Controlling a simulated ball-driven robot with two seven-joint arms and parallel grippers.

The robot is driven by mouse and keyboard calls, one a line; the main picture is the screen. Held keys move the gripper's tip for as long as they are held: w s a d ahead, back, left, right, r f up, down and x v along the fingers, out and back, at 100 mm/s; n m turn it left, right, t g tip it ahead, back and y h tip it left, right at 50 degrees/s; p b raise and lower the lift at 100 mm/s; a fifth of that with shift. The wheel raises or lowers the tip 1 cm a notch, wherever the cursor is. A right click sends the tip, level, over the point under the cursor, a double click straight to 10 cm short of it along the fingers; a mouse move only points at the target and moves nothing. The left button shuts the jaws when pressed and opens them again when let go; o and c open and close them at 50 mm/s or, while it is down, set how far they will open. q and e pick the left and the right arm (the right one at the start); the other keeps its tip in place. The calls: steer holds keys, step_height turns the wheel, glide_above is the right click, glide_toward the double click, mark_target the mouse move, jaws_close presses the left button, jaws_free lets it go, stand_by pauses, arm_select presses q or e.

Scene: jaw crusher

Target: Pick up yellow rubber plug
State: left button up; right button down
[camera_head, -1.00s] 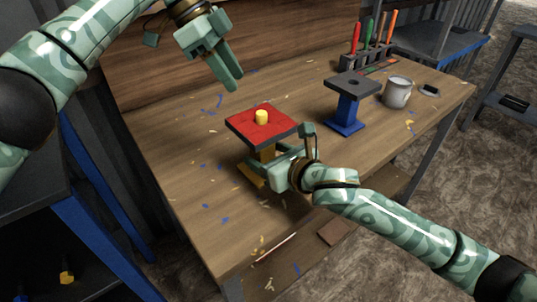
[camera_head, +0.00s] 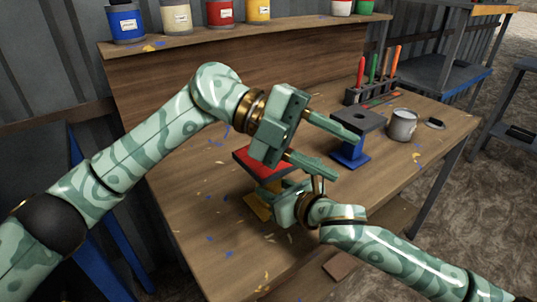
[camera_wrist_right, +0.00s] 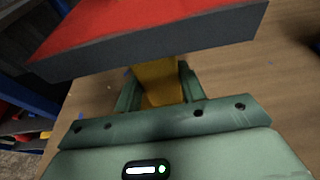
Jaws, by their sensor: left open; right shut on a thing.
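The yellow rubber plug is hidden now. In the head view, my left gripper covers most of the red-topped stand's plate (camera_head: 249,164), where the plug stood a second ago. My left gripper (camera_head: 346,157) is open above the stand. Its two fingers point right, past the plate, with nothing seen between them. My right gripper (camera_head: 278,190) is shut on the stand's yellow post, below the plate. The right wrist view shows the yellow post (camera_wrist_right: 158,78) between the fingers and the red plate (camera_wrist_right: 130,22) above them. The plug does not show there.
A blue stand (camera_head: 351,152) with a dark holed top is just beyond my left fingers. A grey mug (camera_head: 402,125) and a rack of screwdrivers (camera_head: 371,92) stand farther right. Paint cans, including a blue one (camera_head: 126,24), line the back shelf. The table front is mostly clear.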

arm_select(q)
step_height(320, 180, down, 3)
steer(key=d+m+t+h, duration=0.1)
steer(key=m+t+h, duration=0.1)
steer(key=m+t, duration=0.1)
steer(key=m+t+y, duration=0.2)
steer(key=m+t, duration=0.4)
steer(key=t, duration=0.7)
glide_toward(245, 163)
steer(key=w+d+r, duration=0.2)
steer(key=d, duration=0.1)
steer(key=x, duration=0.6)
steer(key=shift+w+d+f, duration=0.15)
steer(key=shift+w+f, duration=0.05)
steer(key=shift+f, duration=0.15)
steer(key=x, duration=0.5)
steer(key=shift+s+d+r, duration=0.15)
steer(key=shift+d+r, duration=0.1)
steer(key=shift+d, duration=0.05)
jaws_close()
